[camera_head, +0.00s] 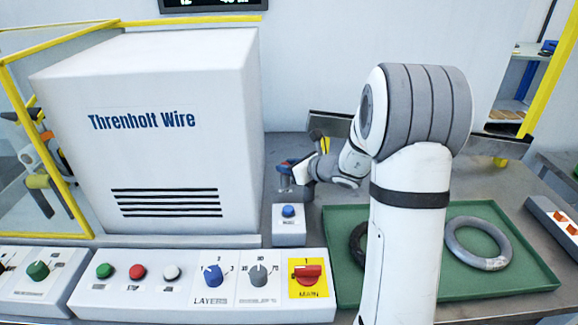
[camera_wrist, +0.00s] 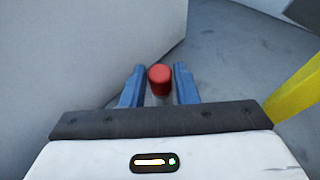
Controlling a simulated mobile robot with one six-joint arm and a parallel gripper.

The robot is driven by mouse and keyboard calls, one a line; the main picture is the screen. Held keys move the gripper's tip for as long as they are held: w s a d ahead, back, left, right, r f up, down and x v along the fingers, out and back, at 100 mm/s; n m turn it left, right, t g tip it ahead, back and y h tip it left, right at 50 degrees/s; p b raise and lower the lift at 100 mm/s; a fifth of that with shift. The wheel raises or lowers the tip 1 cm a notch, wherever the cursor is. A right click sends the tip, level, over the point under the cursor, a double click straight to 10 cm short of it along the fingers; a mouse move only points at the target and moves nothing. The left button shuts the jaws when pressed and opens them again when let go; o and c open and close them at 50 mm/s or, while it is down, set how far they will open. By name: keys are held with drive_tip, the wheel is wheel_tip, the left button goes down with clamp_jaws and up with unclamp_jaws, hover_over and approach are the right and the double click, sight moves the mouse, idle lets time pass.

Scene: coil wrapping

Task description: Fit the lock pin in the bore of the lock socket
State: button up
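A red-topped pin, which I take to be the lock pin (camera_wrist: 160,78), stands between the two blue fingers of my gripper (camera_wrist: 159,88) in the wrist view. The fingers sit close on both sides of it, and it appears held. In the head view my gripper (camera_head: 289,173) is beside the right side of the white machine, behind a small box with a blue button. A bit of red shows at the fingers there. A small grey part (camera_head: 284,185) shows just below the fingers. I cannot tell whether it is the pin's shaft or the lock socket. The bore is not visible.
The white Threnholt Wire machine (camera_head: 165,140) stands close on the left. The blue-button box (camera_head: 289,230) and control panel (camera_head: 200,300) are in front. A green tray (camera_head: 480,283) with a grey ring (camera_head: 478,243) and a dark ring (camera_head: 357,245) lies right.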

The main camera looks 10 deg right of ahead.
drive_tip(key=o, duration=0.4)
drive_tip(key=shift+s+r, duration=0.1)
drive_tip(key=v, duration=0.7)
drive_tip(key=shift+s+d+r+p, duration=0.1)
drive_tip(key=shift+s+d+p, duration=0.1)
drive_tip(key=shift+p, duration=0.2)
